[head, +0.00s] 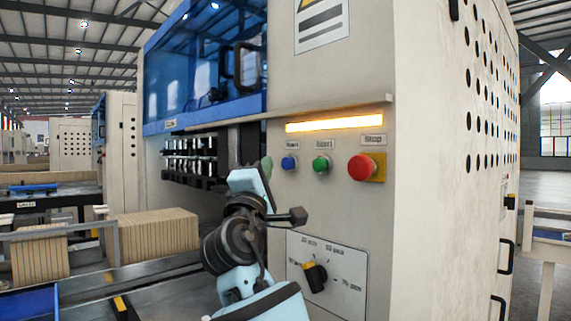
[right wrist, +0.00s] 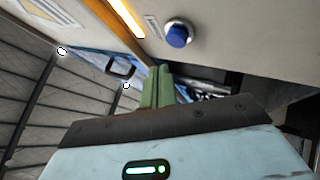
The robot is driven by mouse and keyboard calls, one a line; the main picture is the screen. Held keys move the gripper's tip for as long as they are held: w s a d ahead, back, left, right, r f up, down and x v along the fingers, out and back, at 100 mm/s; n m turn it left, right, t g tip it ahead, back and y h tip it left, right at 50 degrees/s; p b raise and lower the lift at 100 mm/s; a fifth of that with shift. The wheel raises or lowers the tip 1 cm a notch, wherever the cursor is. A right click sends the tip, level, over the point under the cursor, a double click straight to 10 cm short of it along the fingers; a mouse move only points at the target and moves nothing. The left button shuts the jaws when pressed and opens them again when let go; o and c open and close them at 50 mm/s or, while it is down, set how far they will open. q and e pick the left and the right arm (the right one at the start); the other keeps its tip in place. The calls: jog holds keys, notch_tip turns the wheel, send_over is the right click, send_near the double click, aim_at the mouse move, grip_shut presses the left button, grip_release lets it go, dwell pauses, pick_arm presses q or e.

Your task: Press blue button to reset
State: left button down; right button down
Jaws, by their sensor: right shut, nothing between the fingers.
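The blue button (head: 289,163) sits on the cream machine panel, leftmost in a row under a lit amber strip. It also shows in the right wrist view as a blue cap in a metal collar (right wrist: 178,35). My right gripper (head: 266,166) is just left of the blue button in the head view, with its green fingers shut and empty. In the right wrist view, the shut fingers (right wrist: 157,86) point up, below and left of the button, with a visible gap between them. My left gripper is not in view.
A green button (head: 321,164) and a large red stop button (head: 361,167) sit right of the blue one. A selector dial (head: 315,276) is lower on the panel. A ledge (head: 330,108) juts out above the amber strip. Cardboard stacks (head: 152,236) stand at left.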

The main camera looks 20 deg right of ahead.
jog(key=a, duration=0.1)
jog(key=s+a, duration=0.1)
jog(key=a, duration=0.1)
dwell(0.9)
